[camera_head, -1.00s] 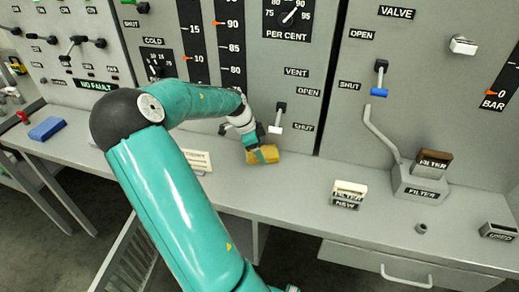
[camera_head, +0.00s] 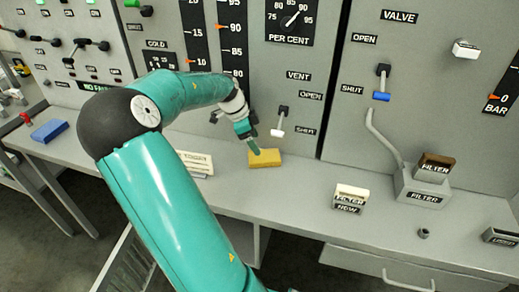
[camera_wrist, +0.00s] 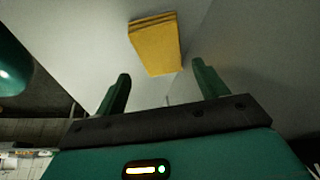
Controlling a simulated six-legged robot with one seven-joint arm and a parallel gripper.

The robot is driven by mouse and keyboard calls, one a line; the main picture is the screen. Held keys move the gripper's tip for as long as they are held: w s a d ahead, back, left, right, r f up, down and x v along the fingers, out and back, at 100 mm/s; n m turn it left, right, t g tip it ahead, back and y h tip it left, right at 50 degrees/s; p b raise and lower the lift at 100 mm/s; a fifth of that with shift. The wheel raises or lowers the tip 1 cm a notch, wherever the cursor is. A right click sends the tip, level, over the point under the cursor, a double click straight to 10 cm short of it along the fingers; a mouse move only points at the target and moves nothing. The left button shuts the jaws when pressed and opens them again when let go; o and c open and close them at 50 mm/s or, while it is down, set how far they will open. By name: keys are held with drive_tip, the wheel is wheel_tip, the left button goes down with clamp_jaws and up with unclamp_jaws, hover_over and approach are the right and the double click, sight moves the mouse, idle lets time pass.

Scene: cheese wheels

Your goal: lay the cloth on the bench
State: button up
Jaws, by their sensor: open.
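The cloth is a folded yellow block (camera_head: 265,159) lying flat on the grey bench (camera_head: 290,190), close to the foot of the panel. It also shows in the wrist view (camera_wrist: 155,43), beyond my fingertips and apart from them. My gripper (camera_head: 254,148) is just above and to the left of the cloth in the head view. In the wrist view my gripper (camera_wrist: 163,85) has its two green fingers spread wide with nothing between them.
A blue block (camera_head: 48,131) lies at the bench's left. A white sign (camera_head: 196,163) stands left of the cloth. A new-filter box (camera_head: 350,197) and a filter holder (camera_head: 420,188) stand to the right. A lever (camera_head: 280,122) juts from the panel above the cloth. Bench between is clear.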

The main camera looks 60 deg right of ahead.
drive_tip(key=v, duration=0.5)
drive_tip(key=shift+r, duration=0.2)
drive_tip(key=w+a+r+n+t+y, duration=0.1)
drive_tip(key=w+a+n+t, duration=0.25)
drive_tip(key=a+n, duration=0.6)
drive_tip(key=w+a+r+n+t+y, duration=0.2)
drive_tip(key=w+a+n, duration=0.2)
drive_tip(key=a, duration=1.1)
drive_tip(key=s+a+r+n+t, duration=0.2)
drive_tip(key=s+a+n, duration=0.1)
drive_tip(key=a+n, duration=0.5)
drive_tip(key=s+a+r+n+t, duration=0.2)
drive_tip(key=a+n, duration=0.6)
drive_tip(key=a, duration=0.6)
drive_tip(key=s+r, duration=0.1)
drive_tip(key=s, duration=0.1)
drive_tip(key=shift+s+h, duration=0.3)
